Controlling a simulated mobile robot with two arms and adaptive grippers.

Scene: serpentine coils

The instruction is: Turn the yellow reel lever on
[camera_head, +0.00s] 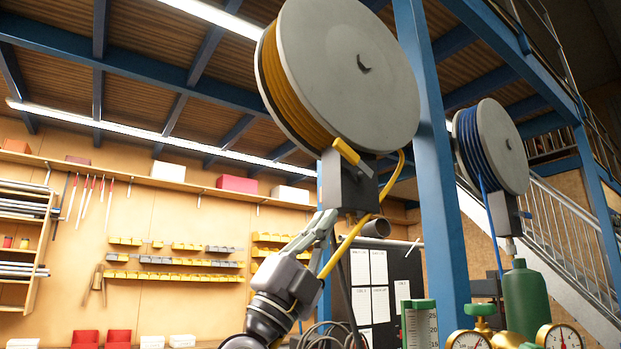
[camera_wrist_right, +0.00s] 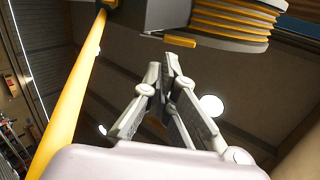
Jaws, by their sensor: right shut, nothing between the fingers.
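The yellow reel (camera_head: 296,100) is a large grey disc with yellow hose wound behind it, high in the middle of the head view. Its coils also show at the top right of the wrist view (camera_wrist_right: 232,24). The yellow lever (camera_head: 346,151) sticks up and left from the dark valve box (camera_head: 349,187) under the reel. In the wrist view the lever (camera_wrist_right: 180,41) is a short yellow bar beyond the fingertips. My right gripper (camera_head: 324,222) is shut and empty, just below the box; contact cannot be told. My left gripper is not in view.
The yellow hose (camera_head: 345,245) hangs from the box beside my right gripper. A blue post (camera_head: 432,150) stands right of the reel. A blue reel (camera_head: 502,147) hangs farther right. A green bottle (camera_head: 527,300) and gauges (camera_head: 468,340) are at lower right.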

